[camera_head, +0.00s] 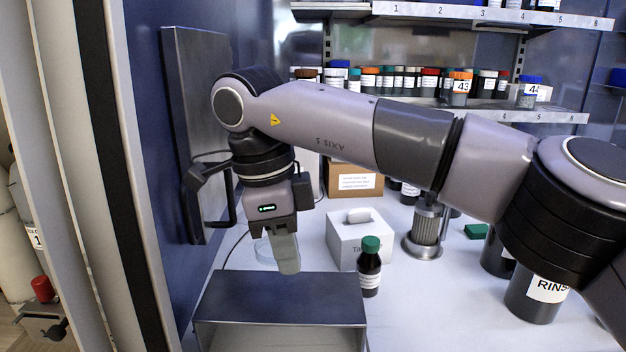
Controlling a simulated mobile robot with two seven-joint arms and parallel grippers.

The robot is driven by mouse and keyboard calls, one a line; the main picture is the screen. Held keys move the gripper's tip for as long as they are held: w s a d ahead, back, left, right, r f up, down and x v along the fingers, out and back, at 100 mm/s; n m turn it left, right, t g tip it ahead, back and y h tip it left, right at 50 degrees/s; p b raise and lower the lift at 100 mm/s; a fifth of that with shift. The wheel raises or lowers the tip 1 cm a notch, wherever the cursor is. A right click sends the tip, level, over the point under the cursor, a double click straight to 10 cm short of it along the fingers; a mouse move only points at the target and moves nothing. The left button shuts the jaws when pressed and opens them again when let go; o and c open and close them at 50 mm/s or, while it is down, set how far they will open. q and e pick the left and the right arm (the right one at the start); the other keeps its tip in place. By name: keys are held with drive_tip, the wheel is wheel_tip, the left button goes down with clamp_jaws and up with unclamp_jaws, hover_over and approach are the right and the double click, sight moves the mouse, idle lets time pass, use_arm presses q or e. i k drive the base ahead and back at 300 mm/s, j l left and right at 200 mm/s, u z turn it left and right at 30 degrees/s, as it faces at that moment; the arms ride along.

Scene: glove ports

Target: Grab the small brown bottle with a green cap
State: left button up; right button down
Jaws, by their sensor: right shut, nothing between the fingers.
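The small brown bottle (369,277) with a green cap (371,244) stands upright on the white work surface, right of the metal box and in front of a white box. A white label is on its body. My right gripper (286,262) points down to the left of the bottle, apart from it, above the back edge of the metal box. Its fingers are together with nothing between them. My right arm comes in from the right and hides part of the middle of the scene. My left gripper is not in view.
A grey metal box (281,300) stands in front. A white box (361,231) is behind the bottle. A metal cylinder (427,226) and a dark container labelled RINS (535,302) stand to the right. Shelves of bottles (544,114) line the back. A dark panel (203,130) stands at left.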

sight(369, 263)
drive_tip(key=k+l, duration=0.25)
drive_tip(key=k, duration=0.15)
drive_tip(key=k+l, duration=0.3)
drive_tip(key=k, duration=0.1)
